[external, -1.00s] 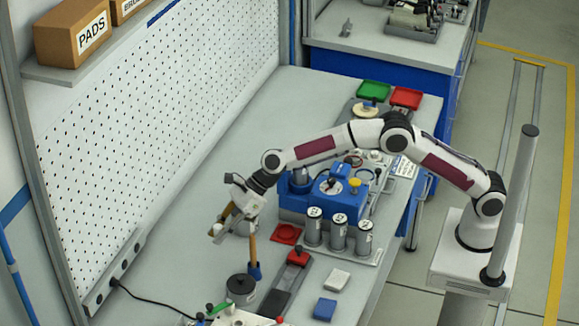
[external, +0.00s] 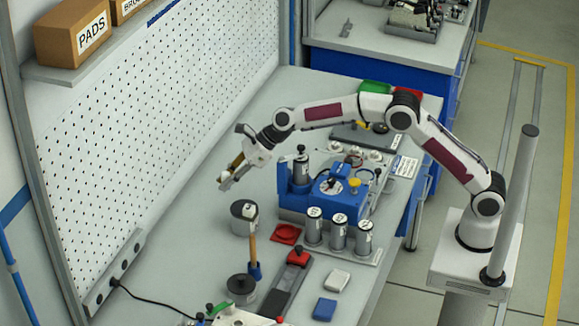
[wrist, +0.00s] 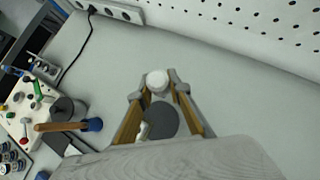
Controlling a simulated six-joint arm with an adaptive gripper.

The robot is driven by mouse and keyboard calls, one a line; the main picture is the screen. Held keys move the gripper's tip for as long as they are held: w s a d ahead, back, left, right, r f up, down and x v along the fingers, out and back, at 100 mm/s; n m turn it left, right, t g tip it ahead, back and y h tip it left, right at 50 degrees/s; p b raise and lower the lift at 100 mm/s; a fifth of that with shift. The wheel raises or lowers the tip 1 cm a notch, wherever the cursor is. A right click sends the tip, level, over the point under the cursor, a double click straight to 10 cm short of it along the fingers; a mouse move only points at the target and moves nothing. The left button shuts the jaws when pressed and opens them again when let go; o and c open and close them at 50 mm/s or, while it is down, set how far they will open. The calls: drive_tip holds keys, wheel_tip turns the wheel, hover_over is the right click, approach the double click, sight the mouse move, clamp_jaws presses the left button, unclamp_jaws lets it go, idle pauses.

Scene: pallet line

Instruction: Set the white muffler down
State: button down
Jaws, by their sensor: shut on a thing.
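My gripper (external: 228,180) is raised above the bench near the perforated wall, shut on the small white muffler (external: 222,186). In the wrist view the muffler (wrist: 157,80) is a pale round piece between the fingertips (wrist: 158,86), with its lower parts hidden. It is held clear of the bench. A grey cylindrical container (external: 244,219) with a dark top and a white piece on it stands below and slightly right of the gripper in the external view. Its dark top (wrist: 163,121) also shows between the fingers in the wrist view.
A wooden-handled tool with a blue end (external: 253,248) stands beside the container. A dark round pot (external: 241,288), red square dish (external: 286,234), blue fixture (external: 322,198) and several labelled cylinders (external: 339,231) are nearby. Bare bench (external: 180,225) lies toward the perforated wall (external: 170,130).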

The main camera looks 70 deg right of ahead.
drive_tip(key=w+d+m+t+h, duration=0.1)
drive_tip(key=d+m+h, duration=0.15)
drive_tip(key=d, duration=1.55)
drive_tip(key=m+h, duration=0.1)
drive_tip(key=m, duration=0.2)
hover_over(272, 166)
drive_tip(key=shift+s+f, duration=0.1)
drive_tip(key=shift+f, duration=2.45)
drive_tip(key=shift+f, duration=0.1)
drive_tip(key=shift+f, duration=2.8)
drive_tip(key=shift+a, duration=0.1)
drive_tip(key=shift+f, duration=2.05)
drive_tip(key=shift+f, duration=0.2)
